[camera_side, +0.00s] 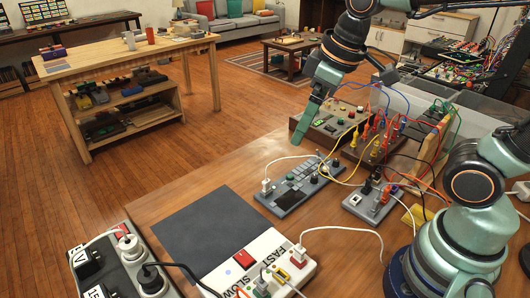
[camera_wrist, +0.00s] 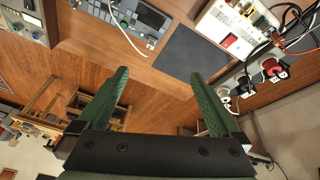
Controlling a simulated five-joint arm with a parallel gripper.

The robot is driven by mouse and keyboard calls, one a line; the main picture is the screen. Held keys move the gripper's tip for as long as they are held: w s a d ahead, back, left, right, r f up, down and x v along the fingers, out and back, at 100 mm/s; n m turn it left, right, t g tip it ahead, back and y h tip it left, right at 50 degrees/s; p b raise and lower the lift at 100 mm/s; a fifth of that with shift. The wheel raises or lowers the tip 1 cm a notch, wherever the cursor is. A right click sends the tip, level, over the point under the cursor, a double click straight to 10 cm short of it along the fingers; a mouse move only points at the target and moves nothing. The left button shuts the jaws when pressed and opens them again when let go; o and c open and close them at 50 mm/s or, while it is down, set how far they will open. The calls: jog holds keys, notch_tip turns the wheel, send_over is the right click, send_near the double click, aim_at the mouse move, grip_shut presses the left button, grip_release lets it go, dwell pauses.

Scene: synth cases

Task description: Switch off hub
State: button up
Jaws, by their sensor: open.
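A white hub box (camera_side: 262,262) marked FAST and SLOW lies at the front of the bench, with several plugs in it. A red switch (camera_side: 243,258) is on its near left part, with a small blue dot beside it. I cannot tell the switch's position. In the wrist view the hub (camera_wrist: 213,27) is at the upper right, with its red switch (camera_wrist: 227,42). My gripper (camera_side: 300,128) is raised near the bench's far edge, well behind the hub and apart from it. In the wrist view the fingers (camera_wrist: 159,75) are spread, with nothing between them.
A dark mat (camera_side: 190,238) lies beside the hub. A grey power strip (camera_side: 155,275) with plugs and its own red switch (camera_side: 122,230) stands front left. A grey keypad device (camera_side: 300,187) and wired modules (camera_side: 375,200) sit behind. Loose cables cross the bench.

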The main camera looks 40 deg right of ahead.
jog(key=d+m, duration=0.1)
jog(key=s+d+m+t, duration=0.1)
jog(key=d+m, duration=0.1)
jog(key=s+d+m, duration=0.1)
jog(key=d, duration=0.1)
jog(key=shift+f+m+t+h, duration=0.3)
jog(key=shift+f+m+t, duration=0.1)
